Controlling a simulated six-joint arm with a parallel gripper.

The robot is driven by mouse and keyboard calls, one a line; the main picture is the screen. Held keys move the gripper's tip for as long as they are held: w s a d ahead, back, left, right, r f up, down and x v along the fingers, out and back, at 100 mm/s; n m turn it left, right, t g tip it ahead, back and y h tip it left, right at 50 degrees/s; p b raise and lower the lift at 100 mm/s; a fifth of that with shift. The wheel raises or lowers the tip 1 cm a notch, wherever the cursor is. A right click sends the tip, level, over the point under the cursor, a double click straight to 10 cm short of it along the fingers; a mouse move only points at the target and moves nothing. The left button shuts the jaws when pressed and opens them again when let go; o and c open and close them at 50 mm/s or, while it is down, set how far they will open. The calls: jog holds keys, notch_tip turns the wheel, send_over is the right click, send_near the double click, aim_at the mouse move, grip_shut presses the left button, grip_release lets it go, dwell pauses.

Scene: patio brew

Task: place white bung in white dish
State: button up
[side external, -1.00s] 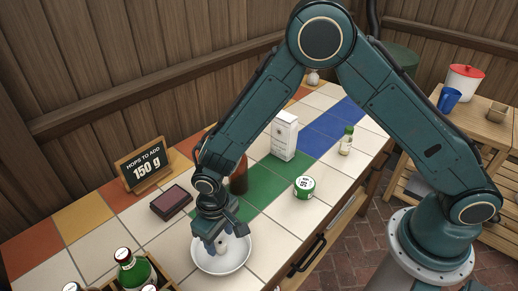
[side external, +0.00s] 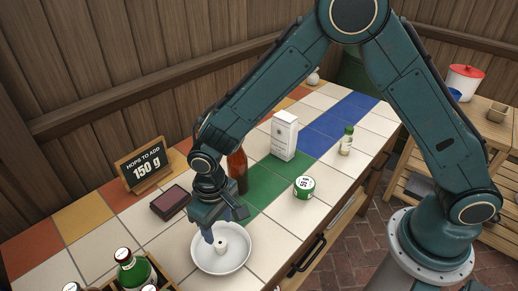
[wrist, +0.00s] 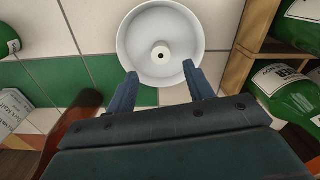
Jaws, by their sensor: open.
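The white bung (side external: 221,246) stands inside the white dish (side external: 240,262), with a dark hole in its top. In the wrist view the bung (wrist: 161,53) sits near the middle of the dish (wrist: 128,38), apart from the dish's rim. My gripper (side external: 211,234) is above the dish's back edge, at the bung's upper left. In the wrist view its two blue fingers (wrist: 163,77) are spread apart with nothing between them, and the bung lies beyond their tips.
A crate (side external: 160,281) of green bottles (side external: 133,272) stands left of the dish. A brown bottle (side external: 238,172) is close behind my gripper. A green-and-white tin (side external: 304,187), a white carton (side external: 284,136) and a dark red box (side external: 171,200) stand on the tiled counter. The tiles right of the dish are clear.

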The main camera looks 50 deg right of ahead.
jog(key=s+d+r+m+t, duration=0.1)
jog(key=s+d+r, duration=0.1)
jog(key=d+r, duration=0.65)
jog(key=s+d+r+t, duration=0.15)
jog(key=d+r, duration=0.35)
jog(key=r, duration=0.6)
jog(key=s+d+r+t, duration=0.1)
jog(key=s+d+r, duration=0.1)
jog(key=s, duration=0.3)
jog(key=s+d+r+t, duration=0.1)
jog(key=s+d+r, duration=0.1)
jog(key=s+d, duration=0.3)
jog(key=s+d+r+m+t, duration=0.1)
jog(key=s+d+r, duration=0.2)
jog(key=s, duration=0.3)
jog(key=shift+s+d, duration=0.2)
jog(key=shift+s, duration=0.1)
